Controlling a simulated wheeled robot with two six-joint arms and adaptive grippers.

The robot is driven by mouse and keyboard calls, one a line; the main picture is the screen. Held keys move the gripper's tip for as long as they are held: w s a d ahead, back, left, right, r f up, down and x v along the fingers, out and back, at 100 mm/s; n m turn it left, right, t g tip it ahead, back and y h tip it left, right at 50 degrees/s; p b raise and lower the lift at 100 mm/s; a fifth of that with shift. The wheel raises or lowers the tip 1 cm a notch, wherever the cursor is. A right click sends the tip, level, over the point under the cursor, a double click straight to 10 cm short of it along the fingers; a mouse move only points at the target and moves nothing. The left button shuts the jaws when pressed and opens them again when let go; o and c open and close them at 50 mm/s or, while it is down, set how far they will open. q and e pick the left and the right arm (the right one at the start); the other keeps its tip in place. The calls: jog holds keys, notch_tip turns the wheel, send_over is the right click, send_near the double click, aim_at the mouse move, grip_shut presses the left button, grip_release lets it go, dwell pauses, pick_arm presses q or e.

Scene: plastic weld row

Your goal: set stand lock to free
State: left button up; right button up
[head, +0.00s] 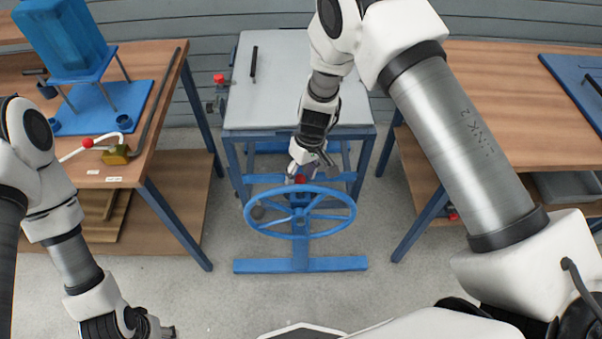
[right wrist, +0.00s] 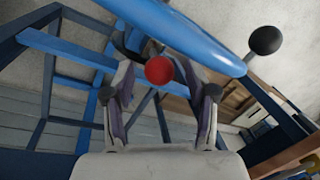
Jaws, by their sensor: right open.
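A blue stand (head: 300,250) with a spoked handwheel (head: 262,222) stands on the floor in front of the middle bench. A small red ball knob (head: 300,179) shows behind the wheel's far rim; I take it for the stand's lock. In the right wrist view the red knob (right wrist: 159,70) lies between the tips of my open right gripper (right wrist: 160,92), with gaps on both sides. My right gripper (head: 305,165) points down over it in the head view. The knob's lever is hidden. My left gripper (head: 165,331) is at the bottom edge, partly cut off.
The wheel's rim (right wrist: 190,35) and its black handle ball (right wrist: 265,40) lie close beyond my right fingertips. A right bench (head: 500,110) stands opposite. Floor around the stand is clear.

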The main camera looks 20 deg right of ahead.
notch_tip(320, 180, up, 12)
jog(key=d, duration=0.2)
jog(key=shift+w, duration=0.35)
jog(key=shift+d+f, duration=0.1)
jog(key=shift+f, duration=0.05)
